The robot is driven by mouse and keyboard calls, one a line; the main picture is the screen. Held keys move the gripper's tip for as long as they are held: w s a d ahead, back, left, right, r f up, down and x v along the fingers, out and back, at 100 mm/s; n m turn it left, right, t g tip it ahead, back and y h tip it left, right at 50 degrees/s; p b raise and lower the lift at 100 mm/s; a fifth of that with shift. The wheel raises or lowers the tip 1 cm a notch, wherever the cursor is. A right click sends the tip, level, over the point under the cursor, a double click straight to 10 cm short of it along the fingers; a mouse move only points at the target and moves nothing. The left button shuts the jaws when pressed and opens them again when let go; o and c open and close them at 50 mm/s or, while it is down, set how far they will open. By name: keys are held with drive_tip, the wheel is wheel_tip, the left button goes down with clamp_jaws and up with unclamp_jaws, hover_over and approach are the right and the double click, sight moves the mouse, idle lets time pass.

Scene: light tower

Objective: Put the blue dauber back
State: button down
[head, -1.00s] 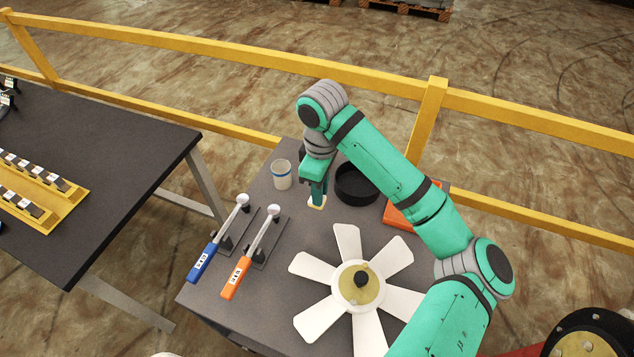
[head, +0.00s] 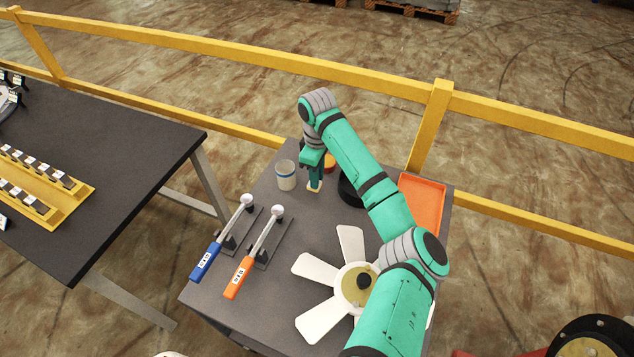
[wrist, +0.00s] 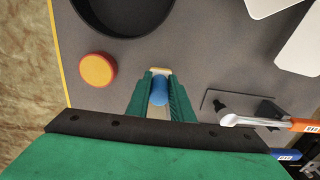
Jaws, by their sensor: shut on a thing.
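My gripper (head: 314,186) points down over the grey table, just right of a pale cup with a blue band (head: 286,175). It also shows in the wrist view (wrist: 160,82), its green fingers shut on the blue dauber (wrist: 159,92). The cup stands upright, apart from the gripper, and is out of the wrist view.
A round orange-and-yellow piece (head: 329,162) and a black round dish (head: 348,191) stand close by. An orange tray (head: 425,203) is at the right. A white-bladed fan (head: 345,243), a blue lever (head: 205,262) and an orange lever (head: 239,277) occupy the front.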

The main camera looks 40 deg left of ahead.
drive_tip(key=shift+f, duration=1.45)
drive_tip(key=shift+f, duration=0.15)
drive_tip(key=c, duration=1.6)
unclamp_jaws()
drive_tip(key=shift+o, duration=0.2)
wheel_tip(320, 180, up, 12)
drive_tip(key=shift+r, duration=0.2)
